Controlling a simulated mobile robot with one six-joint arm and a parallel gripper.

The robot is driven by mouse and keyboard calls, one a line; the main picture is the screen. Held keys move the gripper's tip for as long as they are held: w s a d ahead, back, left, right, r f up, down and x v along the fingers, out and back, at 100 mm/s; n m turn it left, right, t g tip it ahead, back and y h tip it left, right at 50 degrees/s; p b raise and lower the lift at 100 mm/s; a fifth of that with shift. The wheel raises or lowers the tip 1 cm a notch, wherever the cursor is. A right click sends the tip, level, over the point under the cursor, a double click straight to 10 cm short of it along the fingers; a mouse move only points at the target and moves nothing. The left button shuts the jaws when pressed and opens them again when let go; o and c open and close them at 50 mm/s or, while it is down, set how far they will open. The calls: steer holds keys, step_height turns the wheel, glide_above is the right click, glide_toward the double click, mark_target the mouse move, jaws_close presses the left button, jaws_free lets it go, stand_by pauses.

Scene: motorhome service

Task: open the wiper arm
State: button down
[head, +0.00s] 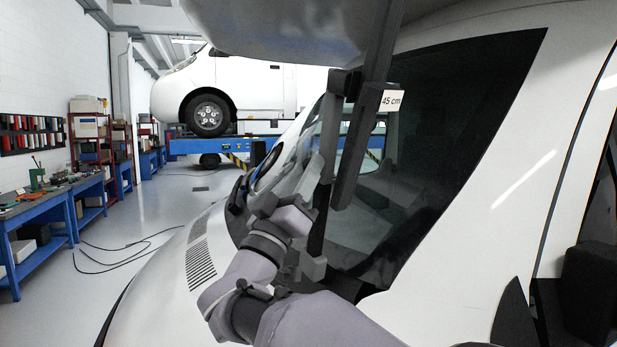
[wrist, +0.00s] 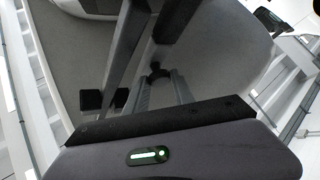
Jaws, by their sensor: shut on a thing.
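The wiper arm (head: 364,130) is a long dark bar. It stands out in front of the motorhome's dark windscreen (head: 440,135) in the head view, slanting from the top edge down to the middle. A white "45 cm" label (head: 391,100) shows beside it. In the wrist view a dark bar (wrist: 126,55) runs from the top down to the left, with small dark blocks (wrist: 91,100) near its lower end. My gripper (wrist: 159,74) is shut on a dark part of the wiper arm at its fingertips. Its fingertips are partly hidden in the head view.
The white bonnet with its vent grille (head: 200,264) lies below and left of my arm. A rounded grey body (head: 290,25) hangs close overhead. A blue workbench (head: 50,225) stands at the left, and a white vehicle on a blue lift (head: 225,145) behind. The aisle floor (head: 130,225) has loose cables.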

steer(key=c, duration=1.1)
jaws_free()
steer(key=b+v, duration=0.5)
steer(key=v, duration=1.2)
steer(key=shift+s, duration=0.25)
